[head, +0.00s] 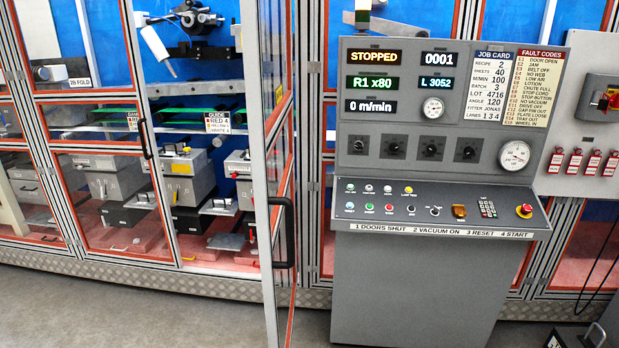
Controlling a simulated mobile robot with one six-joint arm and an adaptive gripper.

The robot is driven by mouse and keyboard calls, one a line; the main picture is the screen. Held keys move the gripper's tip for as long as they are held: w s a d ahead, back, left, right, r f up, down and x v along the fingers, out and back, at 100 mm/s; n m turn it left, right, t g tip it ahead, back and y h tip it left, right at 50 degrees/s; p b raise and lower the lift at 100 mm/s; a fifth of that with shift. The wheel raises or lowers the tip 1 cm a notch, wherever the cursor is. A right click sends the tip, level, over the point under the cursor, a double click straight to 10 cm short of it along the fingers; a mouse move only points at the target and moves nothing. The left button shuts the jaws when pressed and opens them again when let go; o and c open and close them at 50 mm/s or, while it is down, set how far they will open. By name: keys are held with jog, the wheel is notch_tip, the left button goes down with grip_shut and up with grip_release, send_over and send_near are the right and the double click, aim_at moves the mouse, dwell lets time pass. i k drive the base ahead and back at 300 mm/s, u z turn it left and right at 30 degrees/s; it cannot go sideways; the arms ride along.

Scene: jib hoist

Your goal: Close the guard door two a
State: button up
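One guard door (277,150) stands open, swung out towards me and seen nearly edge-on, just left of the control console. It has an aluminium frame, orange-red edging, clear panes and a black handle (284,232). I can read no "2A" label on it. To its left the bay is open, showing grey units (188,170) and black boxes inside. Further left, another guard door (110,190) with a black handle (145,139) appears shut. A "2B FOLD" sign (80,82) is at the far left. My gripper is not in view.
The grey console (418,270) stands close right of the open door; its display reads STOPPED. A red emergency button (524,210) is on its panel. A dark object (578,338) lies on the floor at lower right. Grey floor (130,315) at lower left is clear.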

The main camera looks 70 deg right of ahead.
aim_at(270, 67)
jog(key=k, duration=1.15)
jog(key=z, duration=1.75)
jog(key=i, duration=1)
jog(key=u, duration=0.05)
